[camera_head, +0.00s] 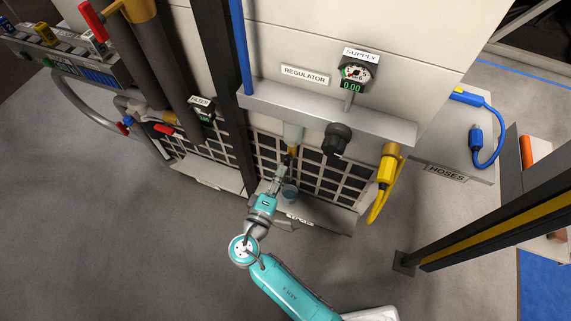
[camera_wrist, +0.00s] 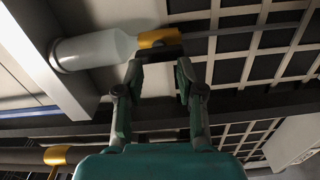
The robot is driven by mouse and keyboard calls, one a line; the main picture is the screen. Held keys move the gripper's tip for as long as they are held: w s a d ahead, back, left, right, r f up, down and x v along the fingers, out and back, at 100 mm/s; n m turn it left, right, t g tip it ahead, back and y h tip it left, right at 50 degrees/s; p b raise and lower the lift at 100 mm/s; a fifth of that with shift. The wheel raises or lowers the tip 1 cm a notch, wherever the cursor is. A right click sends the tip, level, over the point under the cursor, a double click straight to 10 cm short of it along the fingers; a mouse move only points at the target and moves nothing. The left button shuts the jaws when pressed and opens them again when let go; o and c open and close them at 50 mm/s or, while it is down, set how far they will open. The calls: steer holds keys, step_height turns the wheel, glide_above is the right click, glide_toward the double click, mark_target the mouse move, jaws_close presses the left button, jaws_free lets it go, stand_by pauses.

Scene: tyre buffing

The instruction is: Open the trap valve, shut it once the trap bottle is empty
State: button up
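The trap bottle (camera_head: 292,135), pale and translucent, hangs under the grey shelf left of the black regulator knob. In the wrist view the bottle (camera_wrist: 95,50) looks whitish; I cannot tell if liquid is inside. The orange trap valve (camera_wrist: 158,38) sits at the bottle's end, with a black piece beside it. It also shows in the head view (camera_head: 293,151). My gripper (camera_wrist: 160,68) has its two fingers spread, with the tips close to the black piece; contact is unclear. Nothing shows between the fingers.
A blue-grey cup (camera_head: 290,193) stands below the valve, partly behind my gripper. The supply gauge (camera_head: 354,73) reads 0.00. A yellow hose fitting (camera_head: 386,166) hangs at the right, and a dark post (camera_head: 222,90) stands at the left. A grille (camera_head: 330,179) lies behind.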

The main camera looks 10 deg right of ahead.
steer(key=shift+x, duration=0.8)
steer(key=shift+c, duration=0.4)
jaws_close()
